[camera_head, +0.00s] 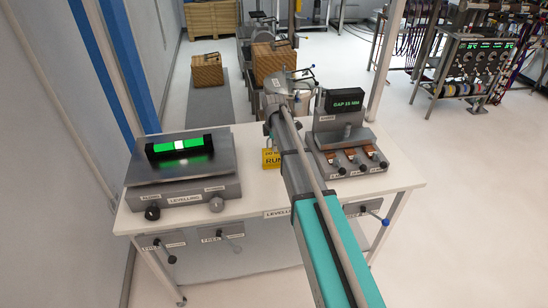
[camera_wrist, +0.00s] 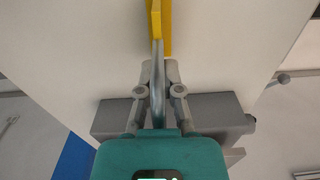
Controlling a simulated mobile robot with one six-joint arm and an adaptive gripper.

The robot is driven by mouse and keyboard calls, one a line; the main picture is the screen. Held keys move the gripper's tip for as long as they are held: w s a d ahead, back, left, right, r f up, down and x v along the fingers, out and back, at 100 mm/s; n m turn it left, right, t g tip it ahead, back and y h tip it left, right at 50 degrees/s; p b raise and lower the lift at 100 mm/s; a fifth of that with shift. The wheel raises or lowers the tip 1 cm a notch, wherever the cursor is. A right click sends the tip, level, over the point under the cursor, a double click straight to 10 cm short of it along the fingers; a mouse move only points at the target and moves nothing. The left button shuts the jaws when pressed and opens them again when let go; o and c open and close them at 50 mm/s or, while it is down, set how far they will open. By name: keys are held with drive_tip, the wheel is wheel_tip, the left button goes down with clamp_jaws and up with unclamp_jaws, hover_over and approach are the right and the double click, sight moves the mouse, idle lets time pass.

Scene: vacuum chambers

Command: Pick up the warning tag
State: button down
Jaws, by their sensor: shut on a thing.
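The warning tag (camera_head: 270,158) is a yellow plate with dark lettering, at the middle of the white table in the head view. My arm hides its right part. In the wrist view the tag (camera_wrist: 160,25) shows nearly edge-on at the top, with a grey metal stem running from it down between my fingers. My gripper (camera_wrist: 158,72) is shut on the tag by this stem. In the head view my arm hides the gripper's fingers. I cannot tell whether the tag touches the table.
A levelling unit (camera_head: 183,190) with a green display stands left on the table (camera_head: 262,205). A device with a gap display (camera_head: 345,103) and several small levers stands close to the right of my arm.

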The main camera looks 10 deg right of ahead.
drive_tip(key=shift+r, duration=0.15)
wheel_tip(320, 180, up, 3)
drive_tip(key=p, duration=0.3)
drive_tip(key=s+r+p, duration=0.9)
drive_tip(key=s+p, duration=0.1)
drive_tip(key=s, duration=0.4)
drive_tip(key=shift+r, duration=0.35)
idle(0.4)
wheel_tip(320, 180, down, 3)
drive_tip(key=shift+r+b, duration=0.2)
drive_tip(key=shift+b, duration=1.05)
drive_tip(key=shift+a, duration=0.1)
